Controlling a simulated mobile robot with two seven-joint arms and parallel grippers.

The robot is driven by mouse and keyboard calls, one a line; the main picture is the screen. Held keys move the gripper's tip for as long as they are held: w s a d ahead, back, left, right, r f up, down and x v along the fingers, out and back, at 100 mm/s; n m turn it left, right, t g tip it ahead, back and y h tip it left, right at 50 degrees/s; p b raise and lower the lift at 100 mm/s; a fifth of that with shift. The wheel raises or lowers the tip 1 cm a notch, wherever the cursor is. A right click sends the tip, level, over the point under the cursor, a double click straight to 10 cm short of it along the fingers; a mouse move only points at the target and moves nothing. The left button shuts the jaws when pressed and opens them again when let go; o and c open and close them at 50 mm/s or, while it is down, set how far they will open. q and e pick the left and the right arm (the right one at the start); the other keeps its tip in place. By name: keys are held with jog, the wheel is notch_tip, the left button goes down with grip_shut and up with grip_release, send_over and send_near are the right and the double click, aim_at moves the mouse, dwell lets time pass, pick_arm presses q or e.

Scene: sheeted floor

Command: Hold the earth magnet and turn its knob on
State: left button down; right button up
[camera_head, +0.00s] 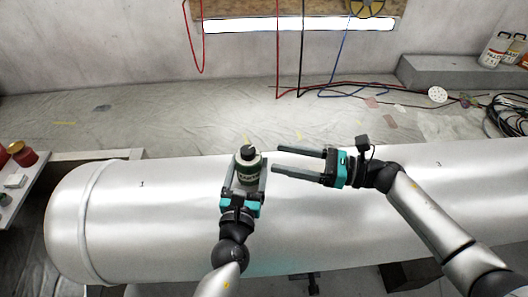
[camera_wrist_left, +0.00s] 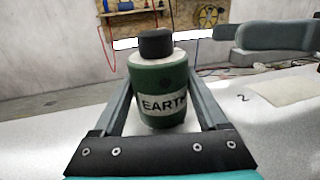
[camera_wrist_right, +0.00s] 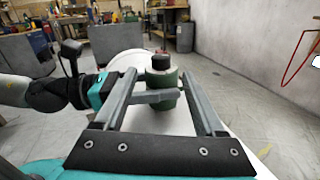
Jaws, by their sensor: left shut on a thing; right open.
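The earth magnet (camera_head: 249,177) is a green cylinder with a white top, a pale "EARTH" label and a black knob (camera_head: 247,151) on top. It stands upright on the silver tank, and its label shows in the left wrist view (camera_wrist_left: 161,88). My left gripper (camera_head: 249,168) is shut on its body, one finger on each side. My right gripper (camera_head: 277,161) is open and empty, just right of the magnet, its fingers pointing left toward it. In the right wrist view the magnet (camera_wrist_right: 161,80) and knob (camera_wrist_right: 160,60) show beyond the finger tips, partly behind my left finger.
The large silver tank (camera_head: 120,210) lies across the front, its curved top clear on both sides. A side table (camera_head: 22,190) with red jars is at the far left. Cables (camera_head: 330,90) hang and lie at the back. A grey ledge with bottles (camera_head: 494,50) stands back right.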

aim_at(255, 153)
jog(key=w+a+m, duration=0.1)
jog(key=a+m, duration=0.1)
jog(key=m, duration=0.9)
jog(key=w+a+m, duration=0.1)
jog(key=a+m, duration=0.2)
jog(key=m, duration=0.9)
jog(key=w+a+m, duration=0.1)
jog(key=a+m, duration=0.2)
jog(key=m, duration=0.8)
jog(key=shift+a+m, duration=0.2)
jog(key=shift+m, duration=0.1)
jog(key=shift+f, duration=0.1)
